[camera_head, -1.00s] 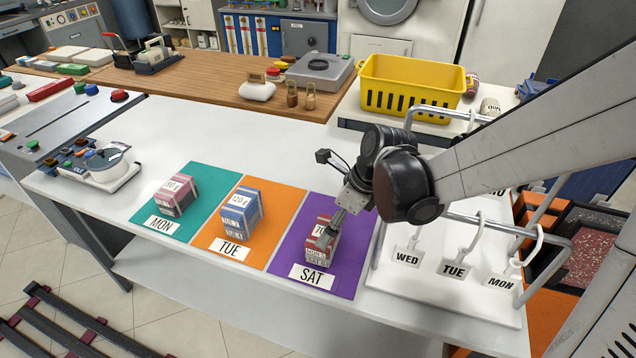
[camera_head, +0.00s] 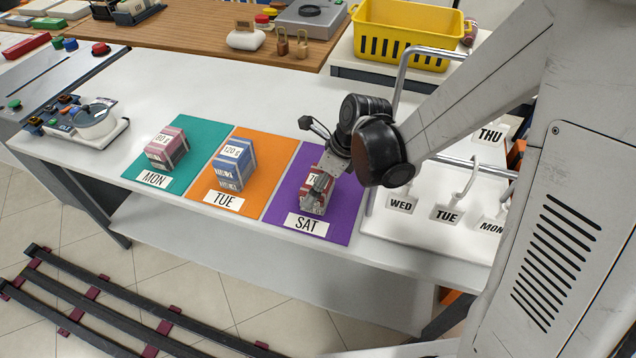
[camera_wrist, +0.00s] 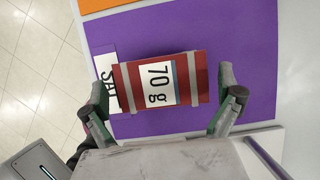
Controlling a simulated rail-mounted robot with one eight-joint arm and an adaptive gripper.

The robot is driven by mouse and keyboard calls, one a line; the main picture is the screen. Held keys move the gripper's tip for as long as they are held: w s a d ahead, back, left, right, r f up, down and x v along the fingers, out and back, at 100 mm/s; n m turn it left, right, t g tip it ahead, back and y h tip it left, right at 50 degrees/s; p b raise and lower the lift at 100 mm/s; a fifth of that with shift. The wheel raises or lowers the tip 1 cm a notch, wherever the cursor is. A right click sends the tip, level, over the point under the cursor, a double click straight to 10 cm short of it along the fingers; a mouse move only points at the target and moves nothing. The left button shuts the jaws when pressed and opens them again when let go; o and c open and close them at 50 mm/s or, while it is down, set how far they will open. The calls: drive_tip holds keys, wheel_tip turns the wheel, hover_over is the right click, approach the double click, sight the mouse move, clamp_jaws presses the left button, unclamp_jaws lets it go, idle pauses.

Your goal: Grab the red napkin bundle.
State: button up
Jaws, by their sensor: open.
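The red napkin bundle (camera_head: 312,201) sits on the purple SAT mat (camera_head: 343,212), partly hidden by my gripper (camera_head: 325,183) in the head view. In the wrist view the red bundle (camera_wrist: 192,80) lies on the purple mat (camera_wrist: 240,40), with a white "70 g" label facing up and light bands near its ends. My gripper (camera_wrist: 163,108) is open, with one finger off each end of the bundle. The fingers look apart from the bundle; their height relative to it is hard to tell.
A blue 120 g bundle (camera_head: 233,165) stands on the orange TUE mat (camera_head: 270,160), and a pink 80 g bundle (camera_head: 166,149) on the green MON mat (camera_head: 203,140). A rack with day tags (camera_head: 446,214) stands close to the right. The white counter (camera_head: 230,90) behind the mats is clear.

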drive_tip(key=shift+c, duration=0.5)
drive_tip(key=c, duration=0.9)
drive_tip(key=shift+r, duration=0.1)
